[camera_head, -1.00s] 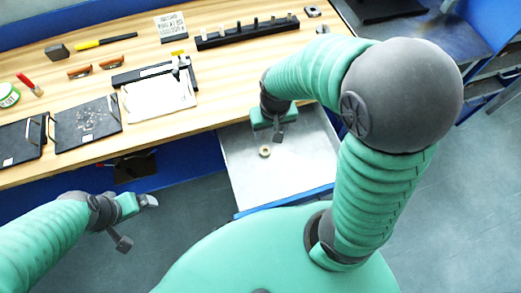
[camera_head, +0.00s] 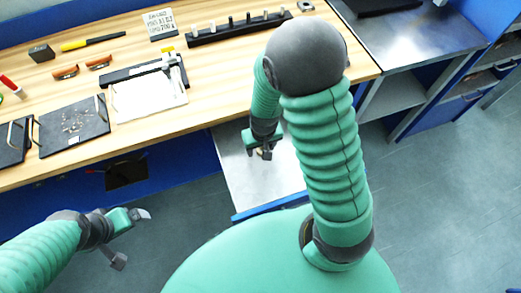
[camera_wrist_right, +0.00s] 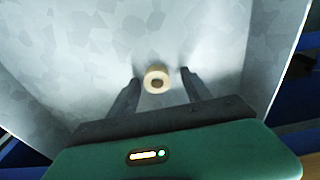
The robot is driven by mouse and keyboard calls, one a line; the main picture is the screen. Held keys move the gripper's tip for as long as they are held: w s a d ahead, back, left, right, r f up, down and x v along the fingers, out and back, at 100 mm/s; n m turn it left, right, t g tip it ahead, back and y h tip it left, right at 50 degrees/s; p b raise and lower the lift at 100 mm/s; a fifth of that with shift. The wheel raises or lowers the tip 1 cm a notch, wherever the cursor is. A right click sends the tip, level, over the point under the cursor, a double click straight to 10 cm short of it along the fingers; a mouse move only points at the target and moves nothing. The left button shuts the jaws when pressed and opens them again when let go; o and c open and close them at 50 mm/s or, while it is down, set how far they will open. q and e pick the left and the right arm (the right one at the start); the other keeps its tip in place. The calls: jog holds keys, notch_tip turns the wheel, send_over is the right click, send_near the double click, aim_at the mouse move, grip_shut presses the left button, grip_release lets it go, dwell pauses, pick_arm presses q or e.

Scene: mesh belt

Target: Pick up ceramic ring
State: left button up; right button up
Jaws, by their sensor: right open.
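The ceramic ring (camera_wrist_right: 156,79) is a small cream ring with a dark hole, lying on a grey metal surface (camera_wrist_right: 75,60). In the right wrist view it sits between and slightly beyond the two fingertips of my right gripper (camera_wrist_right: 161,74), which is open; I see no finger touching it. In the head view my right gripper (camera_head: 260,154) is low over the metal surface, and the ring (camera_head: 261,151) is mostly hidden behind it. My left gripper (camera_head: 130,236) is over the floor at lower left, with its fingers apart and nothing between them.
A wooden workbench (camera_head: 215,92) lies behind the metal surface. It carries a black rack (camera_head: 240,28) with several pegs, a clipboard-like white sheet (camera_head: 148,98) and a black tray (camera_head: 75,128). A blue edge (camera_head: 268,206) bounds the metal surface at the front.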

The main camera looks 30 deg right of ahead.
jog(key=shift+s+d, duration=0.1)
jog(key=shift+d, duration=0.25)
jog(key=c, duration=0.9)
jog(key=shift+a, duration=0.1)
grip_shut()
jog(key=shift+a, duration=0.1)
jog(key=shift+r, duration=0.1)
